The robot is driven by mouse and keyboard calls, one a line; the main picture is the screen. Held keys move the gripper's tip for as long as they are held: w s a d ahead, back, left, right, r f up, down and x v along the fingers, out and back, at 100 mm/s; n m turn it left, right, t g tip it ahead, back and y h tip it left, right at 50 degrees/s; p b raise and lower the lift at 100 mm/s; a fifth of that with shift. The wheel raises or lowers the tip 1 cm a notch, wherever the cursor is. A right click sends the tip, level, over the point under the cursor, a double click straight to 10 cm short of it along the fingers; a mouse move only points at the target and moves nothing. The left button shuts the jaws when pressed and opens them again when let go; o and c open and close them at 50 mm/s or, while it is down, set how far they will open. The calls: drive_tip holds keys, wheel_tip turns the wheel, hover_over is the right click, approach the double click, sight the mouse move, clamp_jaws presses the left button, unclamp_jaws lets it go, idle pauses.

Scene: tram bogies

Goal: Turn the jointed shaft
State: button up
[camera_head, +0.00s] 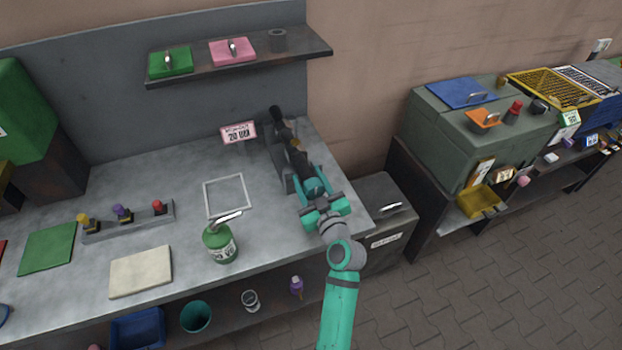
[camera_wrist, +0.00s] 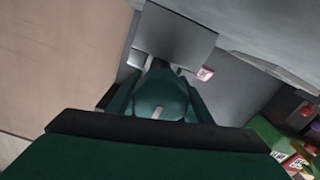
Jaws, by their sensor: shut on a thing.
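The jointed shaft (camera_head: 297,160) lies along a grey stand at the right end of the workbench, with dark sections and a brass-coloured piece along it. My gripper (camera_head: 316,192) is at its near end, shut on the shaft's end. In the wrist view a rounded teal part with a pale mark (camera_wrist: 158,100) sits between my fingers, in front of a grey block (camera_wrist: 175,38). The exact contact of the fingers is hard to make out, and my gripper hides part of the shaft's near end.
A pink-and-white sign (camera_head: 239,132) stands left of the shaft. A white square frame (camera_head: 207,198) and a green canister (camera_head: 219,245) are on the workbench. A wall shelf (camera_head: 300,52) hangs above. A grey cabinet (camera_head: 368,205) stands close to the right.

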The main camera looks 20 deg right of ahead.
drive_tip(key=shift+a+f, duration=0.1)
drive_tip(key=shift+a, duration=0.05)
idle(0.3)
drive_tip(key=o, duration=0.9)
drive_tip(key=shift+o, duration=0.8)
drive_tip(key=s, duration=1.1)
drive_tip(key=shift+d, duration=0.3)
